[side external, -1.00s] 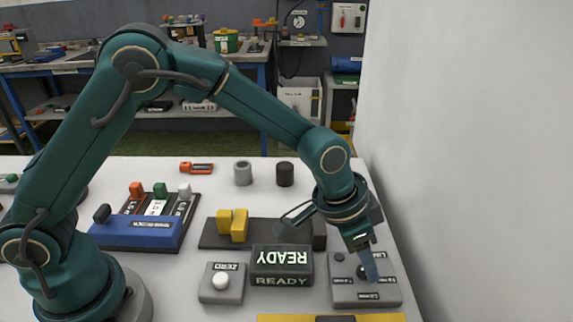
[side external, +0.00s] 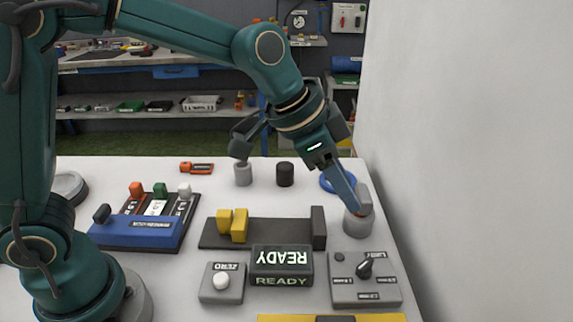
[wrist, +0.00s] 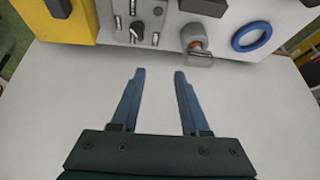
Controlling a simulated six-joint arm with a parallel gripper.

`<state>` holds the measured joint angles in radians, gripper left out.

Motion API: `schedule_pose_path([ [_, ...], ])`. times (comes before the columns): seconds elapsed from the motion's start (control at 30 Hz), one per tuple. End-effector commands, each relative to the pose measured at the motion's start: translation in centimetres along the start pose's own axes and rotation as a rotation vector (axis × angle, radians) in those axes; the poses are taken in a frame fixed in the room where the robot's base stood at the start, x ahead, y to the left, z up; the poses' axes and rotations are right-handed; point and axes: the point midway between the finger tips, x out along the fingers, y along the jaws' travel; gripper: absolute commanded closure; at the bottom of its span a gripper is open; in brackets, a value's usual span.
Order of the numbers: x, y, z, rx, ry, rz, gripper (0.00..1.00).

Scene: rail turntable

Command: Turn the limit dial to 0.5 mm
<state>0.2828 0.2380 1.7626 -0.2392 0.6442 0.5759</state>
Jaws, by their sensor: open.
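The limit dial is taken to be the black knob (side external: 365,267) on a grey panel (side external: 343,298) at the table's front right. Its lever leans up and to the right in the side view. The labels around it are too small to read. In the wrist view the knob (wrist: 137,31) and panel (wrist: 112,36) show at the top, left of centre. My gripper (side external: 352,207) is open, behind the panel in the side view, overlapping a grey cylinder there.
The grey cylinder (side external: 357,226) with an orange and grey top stands behind the panel, near a blue ring (wrist: 251,36). A dark rail (side external: 270,232) with an upright end block lies to the left. A white wall (side external: 450,180) rises at right. A yellow bar (side external: 285,318) lies in front.

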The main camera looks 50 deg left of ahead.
Motion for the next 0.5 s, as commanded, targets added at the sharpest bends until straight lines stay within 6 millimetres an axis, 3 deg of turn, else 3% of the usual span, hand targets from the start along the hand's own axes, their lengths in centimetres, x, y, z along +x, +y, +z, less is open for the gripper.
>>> schedule_pose_path([
  [0.5,-7.4,-1.9,3.4,-0.134,0.060,-0.116,0.55],
])
